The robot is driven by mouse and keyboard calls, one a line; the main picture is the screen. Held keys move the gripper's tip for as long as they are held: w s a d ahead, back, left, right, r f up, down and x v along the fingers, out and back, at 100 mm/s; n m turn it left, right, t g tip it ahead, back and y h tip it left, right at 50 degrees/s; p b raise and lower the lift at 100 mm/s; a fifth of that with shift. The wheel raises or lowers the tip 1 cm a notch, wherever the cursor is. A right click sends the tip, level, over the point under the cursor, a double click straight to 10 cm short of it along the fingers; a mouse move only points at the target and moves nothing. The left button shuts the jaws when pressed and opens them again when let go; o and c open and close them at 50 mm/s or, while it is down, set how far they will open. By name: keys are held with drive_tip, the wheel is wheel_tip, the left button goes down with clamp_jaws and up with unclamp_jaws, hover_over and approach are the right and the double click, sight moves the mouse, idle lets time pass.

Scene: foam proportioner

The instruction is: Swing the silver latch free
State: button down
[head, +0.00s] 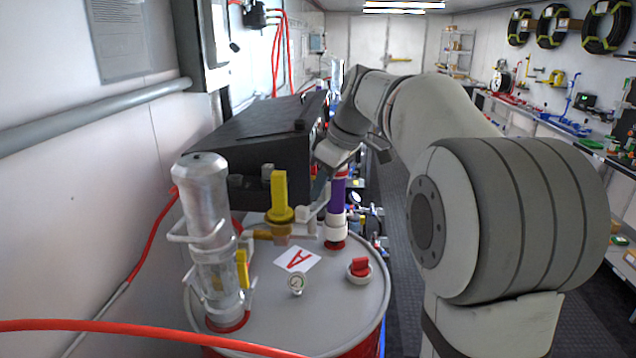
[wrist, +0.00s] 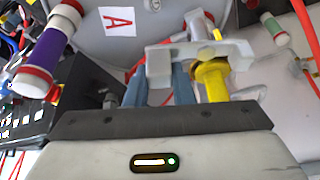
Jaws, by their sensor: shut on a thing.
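The silver latch (wrist: 205,52) is a pale grey bracket piece in the middle of the wrist view, in front of the drum lid. My gripper's two blue-grey fingers (wrist: 160,80) are shut on its near part. In the head view the latch (head: 304,214) shows small beside the yellow valve handle (head: 280,197), and my gripper (head: 320,187) reaches it from behind. The yellow handle also stands just right of the fingers in the wrist view (wrist: 212,82). The fingertips' exact contact is partly hidden.
The drum lid (head: 330,305) carries a clear-and-metal cylinder (head: 205,200), a purple tube (head: 338,195), a gauge (head: 297,284) and a red-capped knob (head: 360,270). A black case (head: 265,130) stands behind. A red hose (head: 130,325) crosses the front left.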

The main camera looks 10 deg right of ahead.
drive_tip(key=c, duration=1.3)
unclamp_jaws()
drive_tip(key=shift+w+d, duration=0.15)
drive_tip(key=shift+o, duration=0.3)
drive_tip(key=v, duration=0.7)
drive_tip(key=shift+s+r, duration=0.2)
drive_tip(key=shift+r, duration=0.15)
drive_tip(key=s+a+f+m+h, duration=0.1)
drive_tip(key=s+f+m+h, duration=0.2)
drive_tip(key=s+f+m, duration=0.7)
drive_tip(key=s+f, duration=1.3)
drive_tip(key=s, duration=0.2)
drive_tip(key=shift+s+a+t, duration=0.15)
drive_tip(key=shift+a+t, duration=0.15)
drive_tip(key=shift+a, duration=0.1)
